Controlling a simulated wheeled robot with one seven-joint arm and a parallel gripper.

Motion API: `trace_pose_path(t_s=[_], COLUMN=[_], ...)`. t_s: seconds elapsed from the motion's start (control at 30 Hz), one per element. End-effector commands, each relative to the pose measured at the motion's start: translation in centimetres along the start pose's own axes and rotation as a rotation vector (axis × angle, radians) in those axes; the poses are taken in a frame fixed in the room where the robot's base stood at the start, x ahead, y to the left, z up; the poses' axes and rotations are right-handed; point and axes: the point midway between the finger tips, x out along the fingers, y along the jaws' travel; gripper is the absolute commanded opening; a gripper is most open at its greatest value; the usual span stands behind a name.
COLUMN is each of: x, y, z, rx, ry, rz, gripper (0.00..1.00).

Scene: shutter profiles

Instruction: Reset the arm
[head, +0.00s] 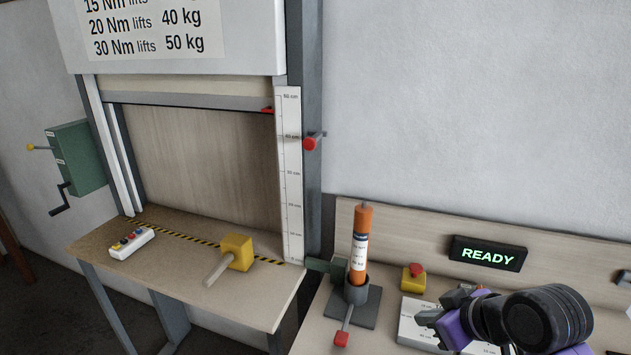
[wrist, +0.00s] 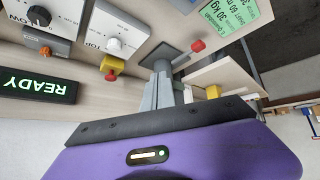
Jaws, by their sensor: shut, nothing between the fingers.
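My gripper (head: 428,318) is at the lower right of the head view, above the bench by a white panel, right of the orange cylinder. Its grey fingers (wrist: 163,92) show in the wrist view, together and empty. The orange cylinder (head: 360,240) with a white label stands upright in a grey holder (head: 356,290). The holder has a red-knobbed lever (head: 342,338); this knob also shows in the wrist view (wrist: 198,46). The cylinder itself cannot be made out in the wrist view. My gripper is apart from it.
A sign reading READY (head: 488,254) is on the bench's back board. A red button on a yellow box (head: 413,278) stands near my gripper. On the left are a shutter frame with a scale (head: 289,180), a yellow block with a handle (head: 236,252) and a button box (head: 132,243).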

Motion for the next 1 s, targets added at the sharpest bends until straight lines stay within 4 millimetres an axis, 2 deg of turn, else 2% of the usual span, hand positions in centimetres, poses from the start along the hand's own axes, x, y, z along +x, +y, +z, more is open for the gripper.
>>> trace_pose_path(t_s=[0.1,0.2,0.37,0.57,0.77,1.0], x=[-0.5,-1.1,-2.8,-5.4,-8.4,-12.7], y=[1.1,1.1,0.3,-1.7,-4.8,-9.4], z=[-2.6,-4.0,-3.8,-0.1,5.5,12.5], rx=[0.096,0.188,0.342,0.488,0.57,0.58], ry=[0.191,0.355,0.583,0.765,0.861,0.89], rz=[0.083,0.145,0.236,0.343,0.442,0.531], gripper=[0.0,0.0,0.0,0.0,0.0,0.0])
